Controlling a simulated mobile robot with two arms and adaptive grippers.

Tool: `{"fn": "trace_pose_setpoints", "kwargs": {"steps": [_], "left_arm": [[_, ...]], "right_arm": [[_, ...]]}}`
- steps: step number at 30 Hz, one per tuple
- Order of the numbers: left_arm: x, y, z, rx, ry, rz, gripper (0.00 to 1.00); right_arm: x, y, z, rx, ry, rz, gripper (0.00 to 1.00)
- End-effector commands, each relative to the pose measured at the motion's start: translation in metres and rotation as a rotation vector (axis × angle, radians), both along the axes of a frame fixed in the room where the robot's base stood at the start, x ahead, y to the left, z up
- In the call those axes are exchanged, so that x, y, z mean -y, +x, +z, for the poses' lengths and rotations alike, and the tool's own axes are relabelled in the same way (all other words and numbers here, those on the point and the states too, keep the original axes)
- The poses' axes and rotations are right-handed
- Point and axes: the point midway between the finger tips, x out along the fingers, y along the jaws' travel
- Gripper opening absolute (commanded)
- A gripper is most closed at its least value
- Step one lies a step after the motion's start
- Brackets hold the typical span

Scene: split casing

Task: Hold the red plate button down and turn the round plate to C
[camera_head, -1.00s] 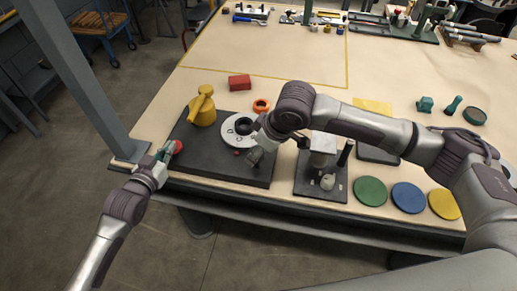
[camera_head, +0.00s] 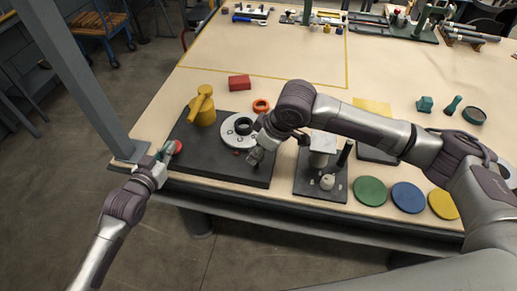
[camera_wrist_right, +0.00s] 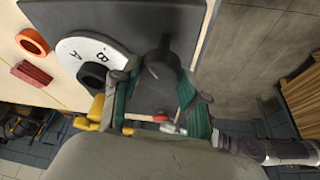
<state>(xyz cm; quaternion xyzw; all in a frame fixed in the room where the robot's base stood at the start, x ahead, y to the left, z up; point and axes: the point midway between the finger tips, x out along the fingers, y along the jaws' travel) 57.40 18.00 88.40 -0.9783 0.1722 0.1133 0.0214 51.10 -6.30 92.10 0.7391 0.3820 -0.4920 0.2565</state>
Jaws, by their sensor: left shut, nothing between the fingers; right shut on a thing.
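The round plate (camera_head: 237,130) is a pale disc with a dark hub on a black base (camera_head: 215,167). In the right wrist view, its letters A and B show on the disc (camera_wrist_right: 92,50); I see no C. The red button (camera_head: 177,146) is at the base's left end. My left gripper (camera_head: 167,150) is shut and empty against the button; I cannot tell how far it is pressed. My right gripper (camera_head: 258,156) is shut on a dark grey handle (camera_wrist_right: 160,75) near the plate's front right edge. The arm hides part of the plate.
A yellow knob (camera_head: 202,108) stands on the base behind the button. A red block (camera_head: 239,82) and an orange ring (camera_head: 261,105) lie behind. A dark fixture (camera_head: 310,188) stands close on the right, with coloured discs (camera_head: 370,190) beyond. A grey post (camera_head: 85,80) rises left.

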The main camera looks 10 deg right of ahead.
Motion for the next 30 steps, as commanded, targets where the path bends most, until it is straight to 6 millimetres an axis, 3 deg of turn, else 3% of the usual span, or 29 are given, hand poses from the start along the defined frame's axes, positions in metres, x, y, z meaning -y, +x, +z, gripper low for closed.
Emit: {"fn": "trace_pose_setpoints", "kwargs": {"steps": [1,7,8,12,23,30], "left_arm": [[0.0,-0.002,-0.009,-0.019,0.005,0.001,0.0],[0.0,-0.002,-0.009,-0.019,0.005,0.001,0.0],[0.0,-0.002,-0.009,-0.019,0.005,0.001,0.0],[0.0,-0.002,-0.009,-0.02,0.004,0.001,0.0],[0.0,-0.003,-0.009,-0.02,0.005,0.001,0.0],[0.0,-0.003,-0.009,-0.02,0.005,0.001,0.0]], "right_arm": [[-0.002,-0.002,-0.001,-0.004,0.003,0.009,0.09],[-0.002,-0.002,-0.001,-0.005,0.003,0.009,0.09],[-0.002,-0.002,-0.001,-0.005,0.003,0.009,0.49],[-0.002,-0.002,-0.001,-0.004,0.003,0.007,0.69],[0.0,-0.002,0.003,-0.001,0.002,0.004,0.69],[0.013,-0.011,0.041,0.002,0.003,0.004,0.69]]}}
